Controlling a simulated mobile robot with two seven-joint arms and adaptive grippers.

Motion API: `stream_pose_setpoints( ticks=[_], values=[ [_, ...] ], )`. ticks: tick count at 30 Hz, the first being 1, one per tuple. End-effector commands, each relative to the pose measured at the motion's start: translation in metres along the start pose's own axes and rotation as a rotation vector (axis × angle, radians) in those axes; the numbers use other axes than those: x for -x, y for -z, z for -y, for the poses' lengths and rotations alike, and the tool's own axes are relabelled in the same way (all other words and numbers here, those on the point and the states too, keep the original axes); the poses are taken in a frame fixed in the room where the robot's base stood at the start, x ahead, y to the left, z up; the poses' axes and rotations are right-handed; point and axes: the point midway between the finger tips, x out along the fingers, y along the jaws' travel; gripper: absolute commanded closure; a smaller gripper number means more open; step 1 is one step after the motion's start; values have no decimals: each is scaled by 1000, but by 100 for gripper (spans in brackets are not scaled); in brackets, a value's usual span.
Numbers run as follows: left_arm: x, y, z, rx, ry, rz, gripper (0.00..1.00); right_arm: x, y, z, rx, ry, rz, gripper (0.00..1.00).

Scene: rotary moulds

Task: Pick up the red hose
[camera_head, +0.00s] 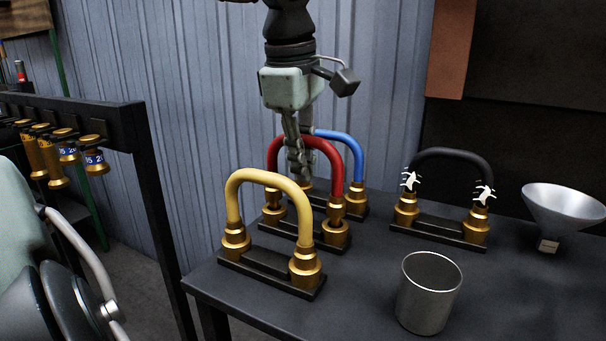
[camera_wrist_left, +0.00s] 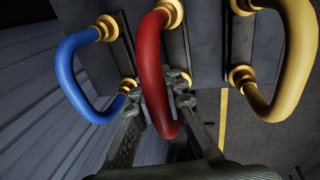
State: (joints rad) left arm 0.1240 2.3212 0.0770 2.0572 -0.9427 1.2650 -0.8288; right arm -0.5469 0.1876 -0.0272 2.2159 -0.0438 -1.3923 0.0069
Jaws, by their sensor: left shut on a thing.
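The red hose (camera_head: 325,150) is an arch whose ends sit in brass fittings on a dark base, between the yellow hose (camera_head: 268,178) and the blue hose (camera_head: 352,146). My left gripper (camera_head: 299,172) comes down from above and is shut on the red hose. In the left wrist view the red hose (camera_wrist_left: 150,75) passes between the fingers of my left gripper (camera_wrist_left: 160,92), which hide part of it. The blue hose (camera_wrist_left: 72,75) and the yellow hose (camera_wrist_left: 298,60) show on either side, apart from the fingers. My right gripper is not in view.
The dark table (camera_head: 365,260) also holds a black hose (camera_head: 450,153) on its base, a metal cup (camera_head: 429,292) and a white funnel (camera_head: 565,208). A black rack (camera_head: 80,112) with brass fittings stands at left.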

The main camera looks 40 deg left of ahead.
Motion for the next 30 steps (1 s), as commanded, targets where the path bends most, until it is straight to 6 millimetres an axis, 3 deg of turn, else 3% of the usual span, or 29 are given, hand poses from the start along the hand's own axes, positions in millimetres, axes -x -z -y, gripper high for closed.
stream_pose_setpoints(
  ticks=[4, 16, 22, 30],
  values=[
    [27, 1, -6, 3, -6, 4, 100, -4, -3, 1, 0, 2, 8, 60],
    [82, 80, 22, 3, -8, 5, 100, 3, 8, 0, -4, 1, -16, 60],
    [96, 100, 29, 2, -3, 1, 100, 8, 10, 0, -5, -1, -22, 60],
    [100, 106, 31, 0, -1, 0, 100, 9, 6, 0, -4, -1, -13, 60]
  ],
)
